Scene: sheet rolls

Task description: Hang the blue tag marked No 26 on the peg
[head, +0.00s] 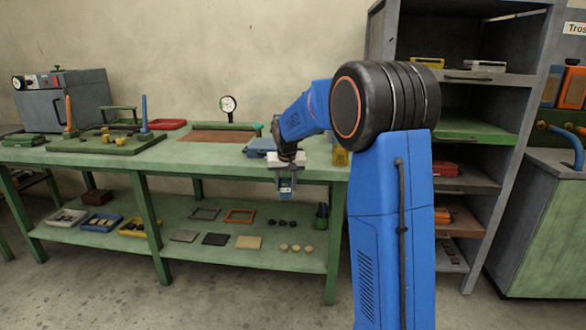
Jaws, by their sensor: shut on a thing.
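My gripper (286,179) hangs pointing down in front of the front edge of the green workbench. It is shut on a small blue piece with a pale patch (286,188), which looks like the blue tag. Its marking is too small to read. I cannot tell whether either is the peg. My blue arm covers the right end of the bench.
The bench top (185,155) holds a brown mat (220,136), a round dial gauge (228,105) and a red tray (167,124). The lower shelf (200,258) carries small trays, plates and discs. A grey shelf rack (462,118) stands behind my arm. Floor in front is clear.

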